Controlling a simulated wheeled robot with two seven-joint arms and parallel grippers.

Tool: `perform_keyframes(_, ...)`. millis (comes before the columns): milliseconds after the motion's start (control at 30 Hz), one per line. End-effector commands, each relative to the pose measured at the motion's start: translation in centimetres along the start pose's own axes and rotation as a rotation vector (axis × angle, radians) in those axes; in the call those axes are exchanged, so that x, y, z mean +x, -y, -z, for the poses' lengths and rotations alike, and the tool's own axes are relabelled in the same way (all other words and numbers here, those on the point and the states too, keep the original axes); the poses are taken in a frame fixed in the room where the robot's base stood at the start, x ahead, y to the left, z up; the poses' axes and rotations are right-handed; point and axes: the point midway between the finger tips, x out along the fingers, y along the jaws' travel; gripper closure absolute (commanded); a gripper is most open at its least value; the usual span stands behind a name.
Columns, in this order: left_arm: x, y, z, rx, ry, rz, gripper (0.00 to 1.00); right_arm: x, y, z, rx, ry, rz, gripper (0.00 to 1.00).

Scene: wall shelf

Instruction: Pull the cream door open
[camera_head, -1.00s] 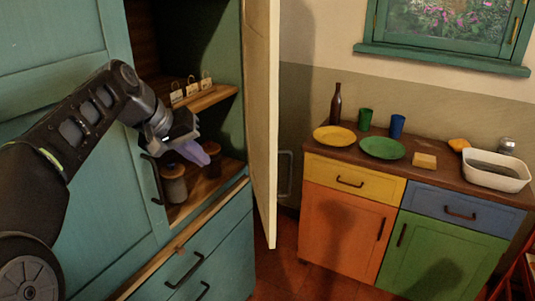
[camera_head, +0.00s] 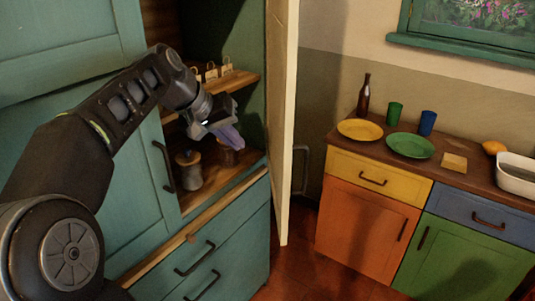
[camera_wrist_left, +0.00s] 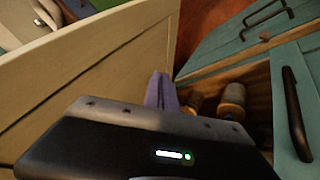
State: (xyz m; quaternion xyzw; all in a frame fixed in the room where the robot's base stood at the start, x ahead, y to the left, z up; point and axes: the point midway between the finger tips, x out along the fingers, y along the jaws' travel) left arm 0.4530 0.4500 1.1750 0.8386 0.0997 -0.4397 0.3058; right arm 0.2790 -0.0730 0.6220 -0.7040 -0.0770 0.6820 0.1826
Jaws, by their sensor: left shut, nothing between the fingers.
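The cream door (camera_head: 283,130) stands open from the teal cabinet and shows nearly edge-on in the head view. Its dark handle (camera_head: 301,168) sticks out on the right side. In the left wrist view the door's cream panelled face (camera_wrist_left: 95,75) fills the left. My left gripper (camera_head: 230,137) has purple fingers, shut and empty, in front of the cabinet opening, left of the door. Its fingers also show in the left wrist view (camera_wrist_left: 160,92), in front of the door's inner edge region; I cannot tell whether they touch it. My right gripper is not in view.
Jars (camera_head: 188,172) stand on the lower shelf near my gripper, and small tagged items (camera_head: 212,72) on the upper shelf. A closed teal door (camera_head: 75,125) is at left. A counter (camera_head: 345,143) with plates and cups stands right of the cream door, with bare floor between.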

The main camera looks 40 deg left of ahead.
Motion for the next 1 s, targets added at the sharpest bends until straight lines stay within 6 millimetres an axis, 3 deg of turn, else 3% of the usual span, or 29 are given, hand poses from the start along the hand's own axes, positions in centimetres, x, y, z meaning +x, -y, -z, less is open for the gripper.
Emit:
perform_keyframes(400, 7.9, -0.3, 0.0, 0.001, 0.005, -0.001, 1.0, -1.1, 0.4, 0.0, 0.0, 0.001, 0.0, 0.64)
perform_keyframes(600, 9.0, -2.9, 0.1, 0.001, 0.002, -0.001, 1.0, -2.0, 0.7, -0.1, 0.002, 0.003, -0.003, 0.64)
perform_keyframes(1000, 9.6, -3.6, 0.0, 0.0, 0.0, 0.0, 1.0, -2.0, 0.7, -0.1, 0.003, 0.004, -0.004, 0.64)
